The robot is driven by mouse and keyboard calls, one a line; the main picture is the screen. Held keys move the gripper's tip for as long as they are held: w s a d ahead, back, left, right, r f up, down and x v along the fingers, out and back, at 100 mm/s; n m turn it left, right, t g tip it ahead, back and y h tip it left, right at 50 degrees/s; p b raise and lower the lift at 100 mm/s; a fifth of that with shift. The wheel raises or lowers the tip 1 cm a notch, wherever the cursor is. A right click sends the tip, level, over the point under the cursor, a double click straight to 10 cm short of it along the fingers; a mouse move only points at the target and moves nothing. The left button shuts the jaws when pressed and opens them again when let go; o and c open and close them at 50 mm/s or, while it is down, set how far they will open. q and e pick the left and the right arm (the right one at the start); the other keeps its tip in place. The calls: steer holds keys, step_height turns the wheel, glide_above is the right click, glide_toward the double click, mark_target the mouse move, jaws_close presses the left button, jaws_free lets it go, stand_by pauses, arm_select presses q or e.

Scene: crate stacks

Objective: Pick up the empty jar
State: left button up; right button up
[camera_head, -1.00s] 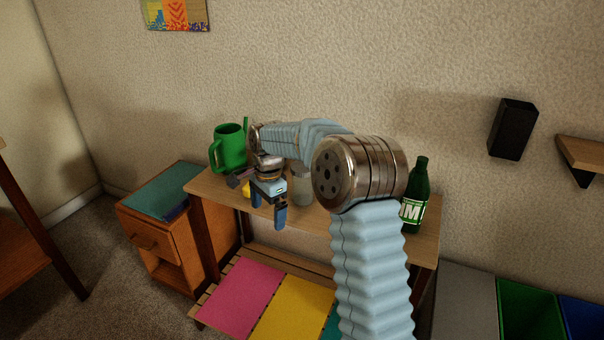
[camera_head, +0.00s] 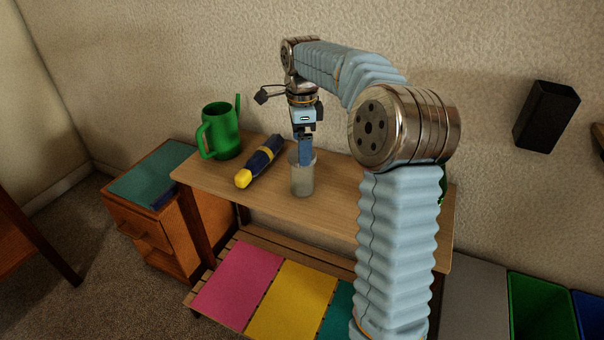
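The empty jar (camera_head: 302,184) is a greyish, see-through, open-topped jar. It stands upright on the wooden table (camera_head: 255,200) near the middle. My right gripper (camera_head: 305,162) points down at the jar's mouth, with a blue finger overlapping the rim. One finger hides the other, so I cannot tell whether it is open or shut, or whether the finger is inside the jar or beside it. My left gripper is not in view.
A dark blue and yellow flashlight (camera_head: 262,162) lies left of the jar. A green watering can (camera_head: 219,131) stands at the table's back left. A green bottle (camera_head: 443,184) is mostly hidden behind my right arm. Coloured panels (camera_head: 237,283) lie on the lower shelf.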

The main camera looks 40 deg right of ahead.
mark_target(302, 173)
steer(key=f, duration=0.5)
steer(key=shift+s+a+f, duration=0.15)
steer(key=shift+s+f, duration=0.05)
steer(key=shift+s, duration=0.1)
steer(key=shift+c, duration=0.5)
steer(key=c, duration=1.1)
steer(key=shift+r, duration=0.2)
